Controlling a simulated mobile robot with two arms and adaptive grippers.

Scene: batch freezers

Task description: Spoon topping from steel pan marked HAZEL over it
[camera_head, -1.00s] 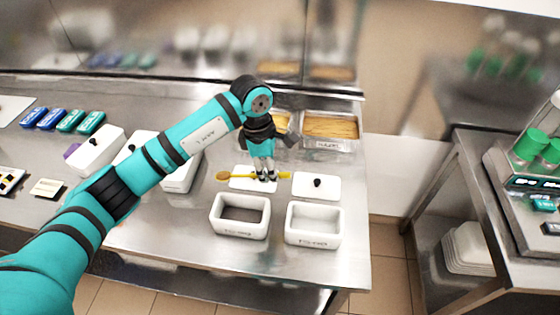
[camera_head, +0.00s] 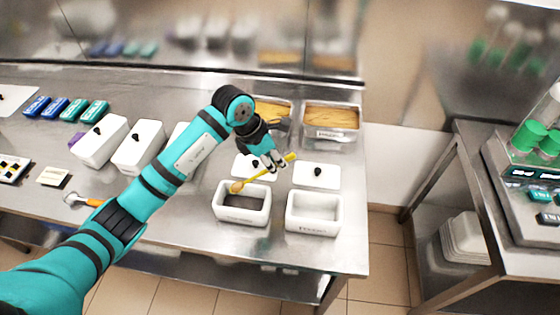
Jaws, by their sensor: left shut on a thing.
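My left gripper (camera_head: 274,163) is shut on a yellow spoon (camera_head: 268,173). The spoon is tilted, its handle end up to the right and its tan bowl low to the left, over or at the back rim of an open white tub (camera_head: 226,213) with a dark inside. Two steel pans, the right one (camera_head: 332,135) and the left one, partly hidden by my arm, stand at the back with tan contents (camera_head: 331,116). The right pan has a front label too small to read, so I cannot tell which is HAZEL. My right gripper is not in view.
A second open white tub (camera_head: 313,228) with a pale inside stands to the right. White lids with black knobs (camera_head: 316,177) lie behind the tubs. Closed white tubs (camera_head: 139,152) and an orange-handled tool (camera_head: 80,199) are at left. A scale (camera_head: 530,190) stands on another table.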

